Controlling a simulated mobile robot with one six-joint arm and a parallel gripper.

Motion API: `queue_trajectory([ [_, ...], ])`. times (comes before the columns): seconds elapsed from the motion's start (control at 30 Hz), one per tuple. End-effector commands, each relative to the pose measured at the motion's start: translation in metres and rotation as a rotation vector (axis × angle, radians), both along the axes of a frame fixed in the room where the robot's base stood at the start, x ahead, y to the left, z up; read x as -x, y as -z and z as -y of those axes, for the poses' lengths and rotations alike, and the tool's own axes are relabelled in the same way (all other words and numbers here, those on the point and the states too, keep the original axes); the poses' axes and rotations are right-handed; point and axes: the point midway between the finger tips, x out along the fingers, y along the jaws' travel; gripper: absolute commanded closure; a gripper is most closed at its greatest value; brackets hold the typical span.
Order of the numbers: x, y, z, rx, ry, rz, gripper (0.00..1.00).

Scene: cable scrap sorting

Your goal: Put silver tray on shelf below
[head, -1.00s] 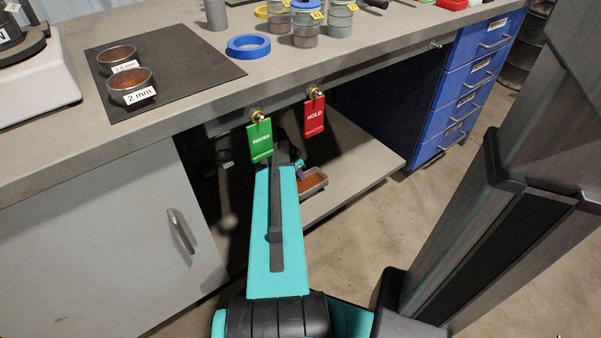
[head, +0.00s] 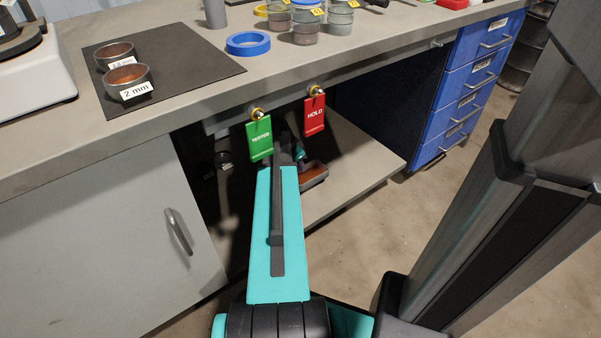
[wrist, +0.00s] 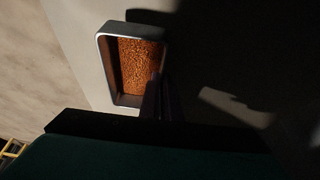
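The silver tray (head: 317,182), filled with copper-coloured granules, shows partly behind my arm in the head view, over the lower shelf (head: 355,175) under the bench. In the wrist view the tray (wrist: 100,70) is upper left, with the granules inside. My gripper (wrist: 161,88) has its dark fingers at the tray's right wall, one over the inner side, and appears shut on that wall. In the head view my gripper (head: 296,155) is mostly hidden by my arm and the shadow. I cannot tell whether the tray touches the shelf.
A green TESTED tag (head: 259,139) and a red HOLD tag (head: 314,116) hang from the bench edge above my arm. A grey cabinet door (head: 100,245) is left of the opening, blue drawers (head: 470,90) right. The shelf's right part is clear.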

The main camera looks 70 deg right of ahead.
Motion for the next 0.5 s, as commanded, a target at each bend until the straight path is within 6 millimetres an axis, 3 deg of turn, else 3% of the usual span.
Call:
queue_trajectory([
  [0.3,0.000,0.030,0.000,0.001,-0.001,0.000,1.00],
  [0.5,0.000,0.034,0.000,0.001,-0.001,-0.001,1.00],
])
